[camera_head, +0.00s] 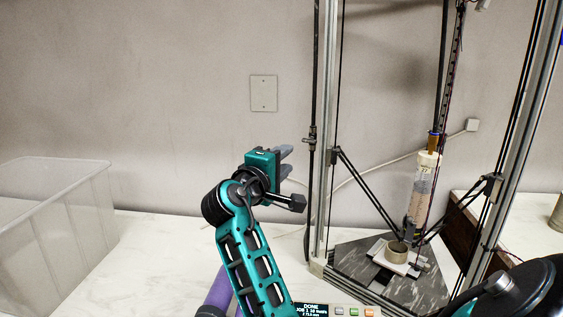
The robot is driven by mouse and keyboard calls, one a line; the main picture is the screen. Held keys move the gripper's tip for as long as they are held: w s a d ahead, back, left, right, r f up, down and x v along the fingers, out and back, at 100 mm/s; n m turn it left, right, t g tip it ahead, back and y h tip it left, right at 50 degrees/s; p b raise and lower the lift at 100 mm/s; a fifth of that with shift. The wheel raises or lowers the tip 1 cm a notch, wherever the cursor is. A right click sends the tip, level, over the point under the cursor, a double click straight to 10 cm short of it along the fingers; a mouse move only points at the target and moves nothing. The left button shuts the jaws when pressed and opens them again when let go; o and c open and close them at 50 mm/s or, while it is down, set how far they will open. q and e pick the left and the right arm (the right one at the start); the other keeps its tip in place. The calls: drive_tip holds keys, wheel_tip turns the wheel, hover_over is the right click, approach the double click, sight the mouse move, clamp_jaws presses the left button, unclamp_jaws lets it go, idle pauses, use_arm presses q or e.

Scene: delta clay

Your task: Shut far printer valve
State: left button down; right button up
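A delta clay printer (322,90) stands right of centre, with metal posts and thin black arms. I cannot make out a valve handle for certain.
A clear plastic bin (60,225) stands at the left on the white table (150,255). A control panel (335,310) with a screen reading "DONE" is at the bottom. The table between bin and arm is clear.

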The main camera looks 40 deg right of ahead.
drive_tip(key=shift+s+a, duration=0.15)
drive_tip(key=shift+a, duration=0.2)
drive_tip(key=shift+f, duration=0.1)
idle(0.5)
drive_tip(key=s+a+f+y, duration=0.3)
drive_tip(key=f, duration=0.4)
drive_tip(key=s+a+f+t+y, duration=0.1)
drive_tip(key=s+a+f+y, duration=0.2)
drive_tip(key=f, duration=0.3)
drive_tip(key=s+a+f+y, duration=0.2)
drive_tip(key=a+f+y, duration=0.1)
drive_tip(key=f, duration=0.4)
drive_tip(key=s+a+f+m+g+y, duration=0.1)
drive_tip(key=s+a+f+g+y, duration=0.1)
drive_tip(key=s+a+f+y, duration=0.45)
drive_tip(key=s+a+f+m+g+y, duration=0.1)
drive_tip(key=s+a+f+g+y, duration=0.15)
drive_tip(key=s+a, duration=0.7)
drive_tip(key=w+f+t+y, duration=0.1)
drive_tip(key=w+f+t, duration=0.5)
drive_tip(key=f+t, duration=0.2)
drive_tip(key=shift+a+f+n, duration=0.4)
drive_tip(key=shift+f, duration=0.15)
